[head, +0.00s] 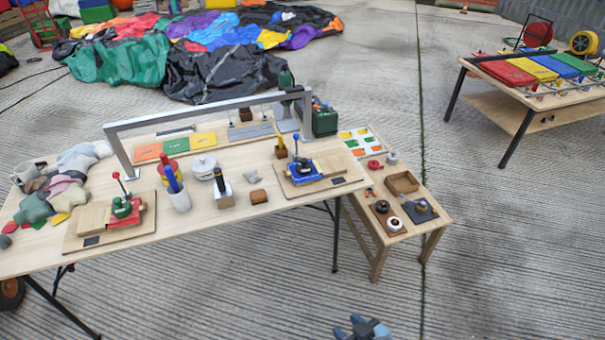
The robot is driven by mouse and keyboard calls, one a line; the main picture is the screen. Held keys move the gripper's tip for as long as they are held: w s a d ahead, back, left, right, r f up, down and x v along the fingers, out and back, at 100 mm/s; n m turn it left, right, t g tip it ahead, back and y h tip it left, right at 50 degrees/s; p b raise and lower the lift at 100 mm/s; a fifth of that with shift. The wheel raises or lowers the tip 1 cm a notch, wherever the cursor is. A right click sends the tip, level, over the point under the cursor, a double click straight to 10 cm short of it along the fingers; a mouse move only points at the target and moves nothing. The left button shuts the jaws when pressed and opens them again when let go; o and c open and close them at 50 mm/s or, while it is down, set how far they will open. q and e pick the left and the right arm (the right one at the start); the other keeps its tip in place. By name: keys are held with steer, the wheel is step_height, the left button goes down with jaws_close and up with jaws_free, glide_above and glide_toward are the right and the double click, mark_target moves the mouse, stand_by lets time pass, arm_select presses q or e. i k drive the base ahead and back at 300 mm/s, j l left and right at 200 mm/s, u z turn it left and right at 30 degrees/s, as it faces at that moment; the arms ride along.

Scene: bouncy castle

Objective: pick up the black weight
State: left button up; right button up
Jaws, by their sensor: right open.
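I cannot tell for sure which thing is the black weight. One candidate is a dark square piece with a round top (420,211) on the low side table, at its front right. A small dark round piece (382,207) sits left of it, on a brown board beside a white ring-shaped piece (395,224). My right gripper (360,325) shows at the bottom edge with blue fingers, open and empty, over the floor. It is well in front of the side table and apart from everything. My left gripper is out of view.
The side table (436,234) also holds a wooden tray (402,182) and colored cards. The long work table (215,228) carries two clamp fixtures, cups, cloth scraps and a grey overhead bar (205,110). Another table (480,68) stands at the right. The concrete floor between is clear.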

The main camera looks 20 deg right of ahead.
mark_target(302, 168)
steer(key=i+l, duration=0.2)
steer(key=i, duration=0.2)
steer(key=i+l, duration=0.2)
steer(key=i, duration=0.2)
steer(key=i+l, duration=0.2)
steer(key=i, duration=0.25)
steer(key=i+l, duration=0.2)
steer(key=i, duration=0.2)
steer(key=z, duration=0.05)
